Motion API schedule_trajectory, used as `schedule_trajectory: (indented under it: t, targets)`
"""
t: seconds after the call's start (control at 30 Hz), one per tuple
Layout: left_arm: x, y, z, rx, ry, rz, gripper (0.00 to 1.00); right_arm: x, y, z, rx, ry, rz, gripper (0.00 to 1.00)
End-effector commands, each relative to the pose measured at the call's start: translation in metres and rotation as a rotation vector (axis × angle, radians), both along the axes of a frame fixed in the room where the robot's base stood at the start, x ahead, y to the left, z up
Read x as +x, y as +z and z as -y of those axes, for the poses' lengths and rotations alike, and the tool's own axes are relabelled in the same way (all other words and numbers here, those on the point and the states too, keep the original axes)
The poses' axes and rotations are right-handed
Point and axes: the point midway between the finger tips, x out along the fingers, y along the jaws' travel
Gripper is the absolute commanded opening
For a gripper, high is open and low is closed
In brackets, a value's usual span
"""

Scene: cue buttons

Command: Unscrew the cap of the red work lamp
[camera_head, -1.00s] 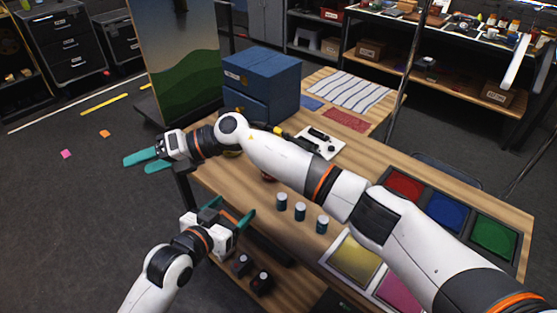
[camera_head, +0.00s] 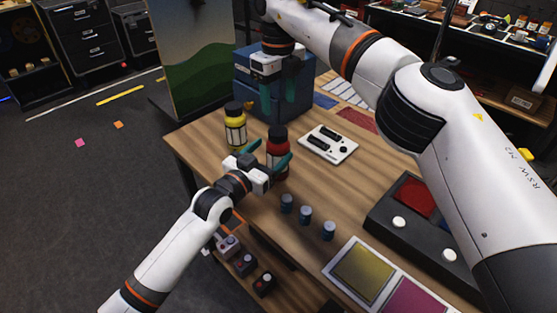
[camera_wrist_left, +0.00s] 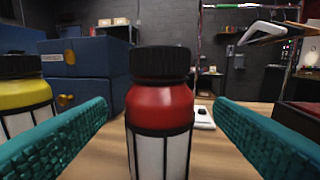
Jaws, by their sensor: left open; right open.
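In the left wrist view the red lamp (camera_wrist_left: 160,110) stands between the fingers, with gaps to both. The cap is above the fingers. My right gripper (camera_head: 280,95) is open in front of the blue cabinet, pointing down, beyond the lamp and apart from it.
A yellow lamp (camera_head: 236,128) stands to the left of the red one. A white control panel (camera_head: 328,144) lies to the right. Several small dark cylinders (camera_head: 305,214) stand nearer the front. The blue cabinet (camera_head: 243,77) is behind. Coloured pads (camera_head: 362,272) lie at the front right.

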Motion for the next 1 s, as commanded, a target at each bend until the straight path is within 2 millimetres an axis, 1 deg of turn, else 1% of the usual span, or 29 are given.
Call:
schedule_trajectory:
  t: [0.03, 0.1, 0.3, 0.47, 0.73, 0.97, 1.0]
  targets:
    - [0.009, 0.001, 0.006, 0.000, 0.001, 0.000, 0.76, 0.000, 0.000, 0.000, 0.001, 0.001, -0.001, 0.60]
    - [0.019, 0.001, 0.013, 0.001, 0.001, 0.001, 0.76, 0.000, 0.000, 0.000, 0.001, 0.001, 0.000, 0.60]
    - [0.039, 0.000, 0.027, 0.001, 0.001, -0.001, 0.76, 0.000, 0.000, -0.001, 0.001, 0.001, 0.000, 0.60]
    - [0.045, 0.000, 0.031, 0.001, 0.001, -0.001, 0.76, 0.000, 0.000, -0.001, 0.002, 0.001, -0.001, 0.60]
    - [0.046, 0.000, 0.032, 0.001, 0.001, -0.001, 0.76, 0.000, 0.000, -0.001, 0.002, 0.001, -0.001, 0.60]
    - [0.046, 0.000, 0.032, 0.001, 0.001, -0.001, 0.39, 0.000, 0.000, -0.001, 0.002, 0.001, -0.001, 0.60]
    - [0.046, -0.001, 0.032, 0.001, 0.001, -0.001, 0.32, 0.000, 0.000, -0.001, 0.002, 0.001, -0.001, 0.60]
